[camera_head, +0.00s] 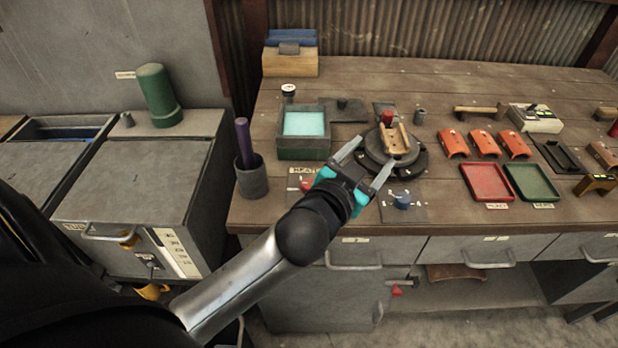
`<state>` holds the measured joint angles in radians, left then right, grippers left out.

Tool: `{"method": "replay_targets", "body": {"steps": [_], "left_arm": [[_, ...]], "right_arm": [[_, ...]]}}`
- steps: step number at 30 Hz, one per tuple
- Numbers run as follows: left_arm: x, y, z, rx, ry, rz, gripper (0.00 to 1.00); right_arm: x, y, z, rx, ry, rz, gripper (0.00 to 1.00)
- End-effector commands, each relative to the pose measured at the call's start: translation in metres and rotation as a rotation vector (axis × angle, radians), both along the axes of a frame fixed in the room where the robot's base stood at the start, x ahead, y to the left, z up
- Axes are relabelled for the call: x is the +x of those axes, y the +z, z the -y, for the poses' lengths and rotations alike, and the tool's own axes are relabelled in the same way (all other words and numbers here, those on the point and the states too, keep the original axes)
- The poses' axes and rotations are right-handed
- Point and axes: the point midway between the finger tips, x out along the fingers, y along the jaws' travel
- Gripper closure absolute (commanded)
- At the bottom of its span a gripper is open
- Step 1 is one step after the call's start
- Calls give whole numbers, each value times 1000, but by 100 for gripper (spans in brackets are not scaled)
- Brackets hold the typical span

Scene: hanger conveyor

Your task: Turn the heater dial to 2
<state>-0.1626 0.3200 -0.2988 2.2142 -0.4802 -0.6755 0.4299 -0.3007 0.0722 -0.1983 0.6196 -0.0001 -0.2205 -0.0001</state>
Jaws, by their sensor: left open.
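The heater plate (291,184) lies on the bench near its front edge, with a label beginning "HEAT" at its back. A red dial (307,184) sits on it, partly covered by my left gripper; its numbers and setting are too small to read. My left gripper (367,162) is open, with its fingers pointing away toward a round turntable. It is right of and beyond the red dial. I cannot tell whether the fingers touch anything. My right gripper is not in view.
The round turntable (376,150) holds a tan cradle (398,144). A cup with a purple rod (251,179) stands left of the heater plate, and a bath of pale teal liquid (304,123) behind it. Red (487,181) and green (533,181) trays lie right.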

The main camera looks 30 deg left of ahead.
Motion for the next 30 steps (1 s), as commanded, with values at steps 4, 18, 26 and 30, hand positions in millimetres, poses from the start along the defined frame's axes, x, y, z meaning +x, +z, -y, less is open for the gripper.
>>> {"method": "replay_targets", "body": {"steps": [4, 18, 26, 30], "left_arm": [[26, 76, 38, 66, -192, 318, 26], [-15, 116, 164, 531, -1155, 657, 26], [-13, 36, 110, 924, -1546, 205, 26], [-2, 10, 34, 1101, -1589, -193, 26]], "right_arm": [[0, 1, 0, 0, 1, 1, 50], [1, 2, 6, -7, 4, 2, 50], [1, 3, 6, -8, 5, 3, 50], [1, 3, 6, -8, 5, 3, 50]]}}
